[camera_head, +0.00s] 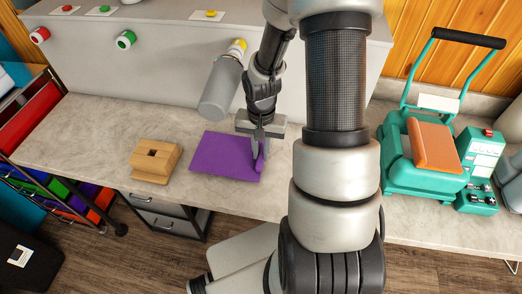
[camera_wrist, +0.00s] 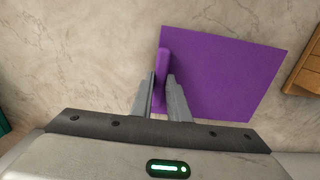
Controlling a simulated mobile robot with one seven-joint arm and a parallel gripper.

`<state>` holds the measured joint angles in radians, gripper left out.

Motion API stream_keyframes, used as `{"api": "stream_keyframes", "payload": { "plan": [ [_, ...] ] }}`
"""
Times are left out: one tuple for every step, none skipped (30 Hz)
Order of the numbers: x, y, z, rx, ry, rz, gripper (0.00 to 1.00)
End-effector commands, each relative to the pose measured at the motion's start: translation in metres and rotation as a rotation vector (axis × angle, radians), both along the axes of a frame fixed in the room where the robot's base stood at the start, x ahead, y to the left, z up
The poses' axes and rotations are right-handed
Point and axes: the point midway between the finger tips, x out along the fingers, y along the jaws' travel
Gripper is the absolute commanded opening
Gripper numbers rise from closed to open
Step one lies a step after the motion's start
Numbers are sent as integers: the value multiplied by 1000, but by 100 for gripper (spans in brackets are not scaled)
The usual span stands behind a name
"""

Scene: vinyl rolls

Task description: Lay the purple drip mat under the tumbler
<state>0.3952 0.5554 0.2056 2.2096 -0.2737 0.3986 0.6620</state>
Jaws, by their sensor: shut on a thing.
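The purple drip mat (camera_head: 222,155) is a flat square at the counter's front edge; most of it looks flat on the counter. My gripper (camera_head: 259,143) is at its right side in the head view, shut on a raised purple strip of the mat. The wrist view shows this strip between my fingers (camera_wrist: 160,88) and the mat (camera_wrist: 225,75) spread to the right. A grey cylinder (camera_head: 220,90), apparently the tumbler, is behind the mat and left of my gripper. It looks tilted; I cannot tell how it is supported. It is apart from the mat.
A wooden slotted block (camera_head: 156,160) is left of the mat; its edge shows in the wrist view (camera_wrist: 306,72). A teal press (camera_head: 415,160) stands at the right. A grey panel with coloured knobs or roll ends is behind. Counter space between block and panel is clear.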

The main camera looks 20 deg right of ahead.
Motion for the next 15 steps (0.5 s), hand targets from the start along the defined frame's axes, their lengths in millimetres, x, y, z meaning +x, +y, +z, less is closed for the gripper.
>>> {"api": "stream_keyframes", "payload": {
  "plan": [
    [0,0,-4,0,0,0,0],
    [0,0,-5,0,0,0,0],
    [0,0,-7,0,0,0,0],
    [0,0,-8,0,0,0,0],
    [0,0,-10,0,0,0,0],
    [0,0,-11,0,0,0,0],
    [0,0,-11,0,0,0,0],
    [0,0,-12,0,0,0,0],
    [0,0,-12,-1,-1,1,0],
    [0,0,-11,-1,-1,1,0],
    [0,0,-11,-1,-1,0,0],
    [0,0,-11,-1,-1,0,0],
    [0,0,-11,-1,-1,0,0],
    [0,0,-11,-1,-1,0,0],
    [0,0,-11,-1,-1,0,0]
  ]
}}
